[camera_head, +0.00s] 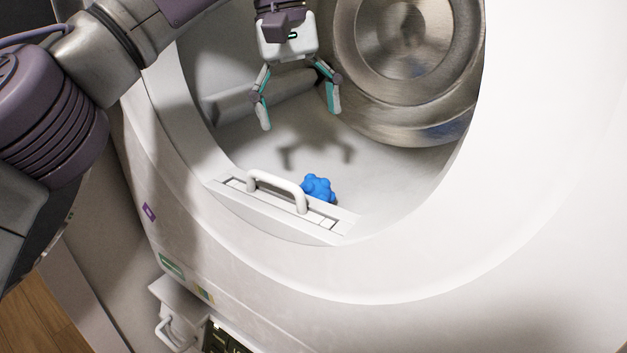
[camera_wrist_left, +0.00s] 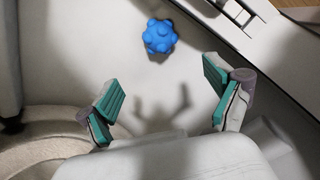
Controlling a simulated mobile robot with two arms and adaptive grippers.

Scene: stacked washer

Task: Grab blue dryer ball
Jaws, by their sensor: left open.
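The blue dryer ball (camera_head: 317,187) is knobbly and rests on the floor of the white drum, just behind the white handle at the opening's lower edge. It also shows in the left wrist view (camera_wrist_left: 160,37), beyond and between the fingertips. My left gripper (camera_head: 299,119) is inside the drum, above and behind the ball. Its teal-padded fingers are spread apart with nothing between them, and it shows in the left wrist view (camera_wrist_left: 162,100) too. The gripper's shadow falls on the drum floor behind the ball. My right gripper is not in view.
The white handle (camera_head: 278,188) stands on a slotted panel at the drum's front edge, close to the ball. The round opening's white rim (camera_head: 420,275) surrounds the space. A round metal part (camera_head: 405,40) fills the drum's back right. The drum floor around the ball is otherwise clear.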

